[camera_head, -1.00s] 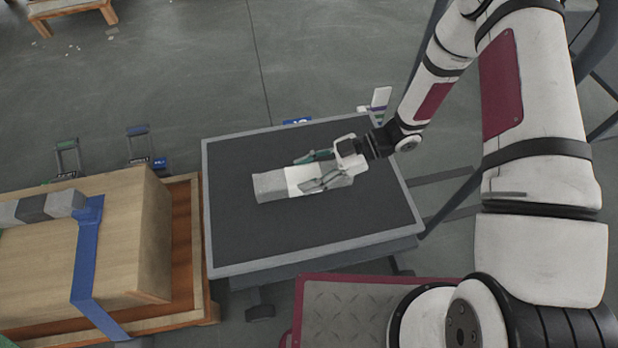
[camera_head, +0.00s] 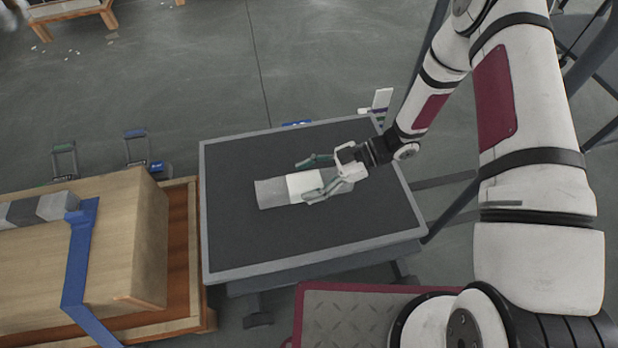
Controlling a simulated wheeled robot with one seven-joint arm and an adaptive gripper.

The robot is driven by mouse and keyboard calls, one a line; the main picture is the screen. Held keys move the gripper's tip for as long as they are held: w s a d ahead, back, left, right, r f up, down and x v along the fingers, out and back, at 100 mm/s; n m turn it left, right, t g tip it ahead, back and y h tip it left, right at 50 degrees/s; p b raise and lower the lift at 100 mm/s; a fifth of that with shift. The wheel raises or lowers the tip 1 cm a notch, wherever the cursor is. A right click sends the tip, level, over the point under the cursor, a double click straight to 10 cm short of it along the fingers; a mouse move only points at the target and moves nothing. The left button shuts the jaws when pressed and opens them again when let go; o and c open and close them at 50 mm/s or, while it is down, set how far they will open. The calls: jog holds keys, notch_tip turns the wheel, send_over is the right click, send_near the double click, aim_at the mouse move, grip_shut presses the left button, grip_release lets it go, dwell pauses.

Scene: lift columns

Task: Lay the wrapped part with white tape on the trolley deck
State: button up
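The wrapped part with white tape (camera_head: 274,193) is a grey bundle with a broad white band. It lies on the dark deck of the trolley (camera_head: 330,236), near the middle. My gripper (camera_head: 308,180) is at the right end of the part, reaching in from the right. Its green-grey fingers are spread wide. One finger is apart from the part on the far side; the other overlaps its near edge in the picture, and I cannot tell whether it touches. The part's right end is partly hidden by the gripper.
A large wooden box (camera_head: 130,235) with blue tape stands on a pallet to the left, with a grey wrapped part (camera_head: 55,206) on top. A red-edged metal plate (camera_head: 340,318) is in front of the trolley. The deck is bare around the part.

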aim_at(336, 175)
jog(key=shift+r, duration=0.25)
jog(key=p+v, duration=0.3)
jog(key=v, duration=0.4)
jog(key=shift+w+d, duration=0.1)
jog(key=shift+d, duration=0.15)
dwell(0.4)
